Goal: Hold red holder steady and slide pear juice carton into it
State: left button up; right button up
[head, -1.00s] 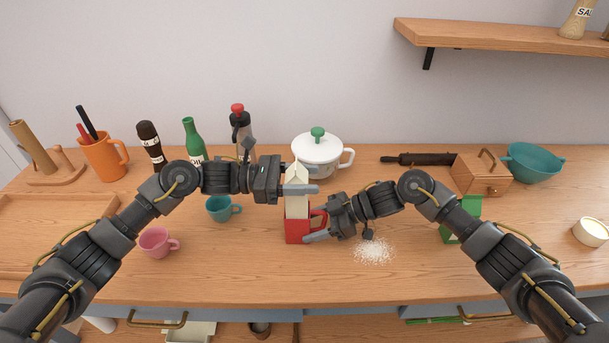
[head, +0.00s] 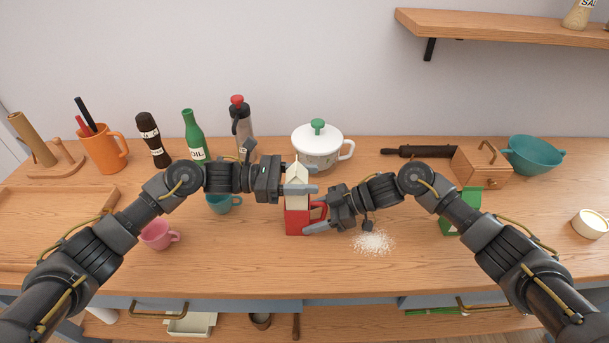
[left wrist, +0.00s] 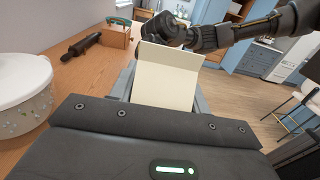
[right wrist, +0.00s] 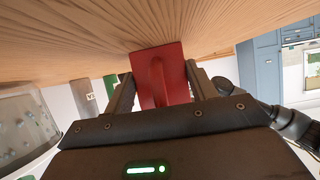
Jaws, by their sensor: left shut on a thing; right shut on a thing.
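The red holder (head: 297,220) stands upright on the wooden counter, with its handle on the right side. My right gripper (head: 318,214) is shut on the holder's handle; the red holder (right wrist: 165,85) also shows between its fingers in the right wrist view. The cream pear juice carton (head: 297,179) is upright with its lower part inside the holder and its gabled top above the rim. My left gripper (head: 299,190) is shut on the carton, above the holder; the carton (left wrist: 168,78) fills its jaws in the left wrist view. The carton's bottom is hidden.
White grains (head: 373,242) lie spilled right of the holder. A lidded white pot (head: 317,152) stands behind. A teal cup (head: 222,203) and pink cup (head: 157,236) are left; a green carton (head: 455,220) is right, partly behind my arm. The counter in front of the holder is clear.

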aim_at(305, 196)
pick_arm(q)
jog(key=shift+f, duration=2.75)
jog(key=o, duration=1.4)
jog(key=shift+f, duration=0.1)
jog(key=a, duration=1.2)
jog(key=shift+w, duration=0.25)
pick_arm(e)
jog(key=o, duration=0.9)
jog(key=shift+c, duration=0.2)
